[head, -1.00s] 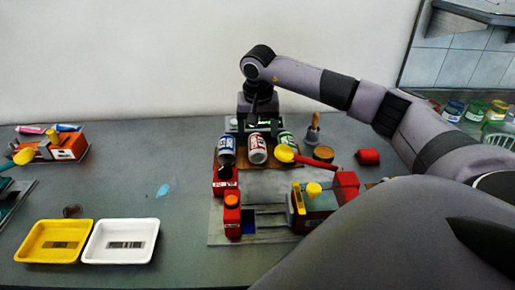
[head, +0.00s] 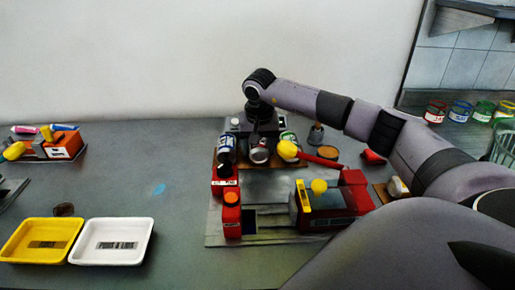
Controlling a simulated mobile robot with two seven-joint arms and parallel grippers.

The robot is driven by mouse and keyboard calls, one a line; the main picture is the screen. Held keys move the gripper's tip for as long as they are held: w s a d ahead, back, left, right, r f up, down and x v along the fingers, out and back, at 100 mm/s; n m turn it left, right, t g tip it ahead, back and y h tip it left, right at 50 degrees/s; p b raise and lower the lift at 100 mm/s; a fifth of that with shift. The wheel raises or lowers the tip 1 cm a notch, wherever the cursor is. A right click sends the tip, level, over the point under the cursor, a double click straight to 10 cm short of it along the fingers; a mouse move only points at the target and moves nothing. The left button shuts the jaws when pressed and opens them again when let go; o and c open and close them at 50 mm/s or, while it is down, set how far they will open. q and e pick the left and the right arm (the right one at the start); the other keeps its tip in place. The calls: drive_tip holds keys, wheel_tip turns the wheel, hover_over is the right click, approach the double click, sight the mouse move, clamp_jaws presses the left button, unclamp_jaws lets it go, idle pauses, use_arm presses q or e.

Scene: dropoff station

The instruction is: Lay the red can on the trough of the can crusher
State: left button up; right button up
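The red can (head: 260,156) is in the wooden rack between a blue can (head: 226,149) and a green can (head: 288,137). Mostly its silvery end shows; my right gripper (head: 262,141) covers much of its body. The gripper points down at the can, but its fingers are too dark and small to show whether they are closed on it. The can crusher (head: 333,222) stands in front of the rack, with red blocks, an orange knob (head: 231,197) and a red lever with a yellow ball (head: 288,150). Its trough area looks empty. My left gripper is out of view.
A yellow tray (head: 17,242) and a white tray (head: 144,242) lie at front left. An orange device (head: 63,147) stands at far left. A handled tool (head: 316,134) is right of the rack. Several jars (head: 460,111) stand at back right. The left-centre table is mostly clear.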

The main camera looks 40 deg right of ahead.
drive_tip(key=shift+c, duration=1.3)
drive_tip(key=shift+r+p, duration=2.15)
drive_tip(key=shift+r, duration=0.45)
drive_tip(key=shift+f, duration=0.1)
drive_tip(key=shift+a, duration=0.1)
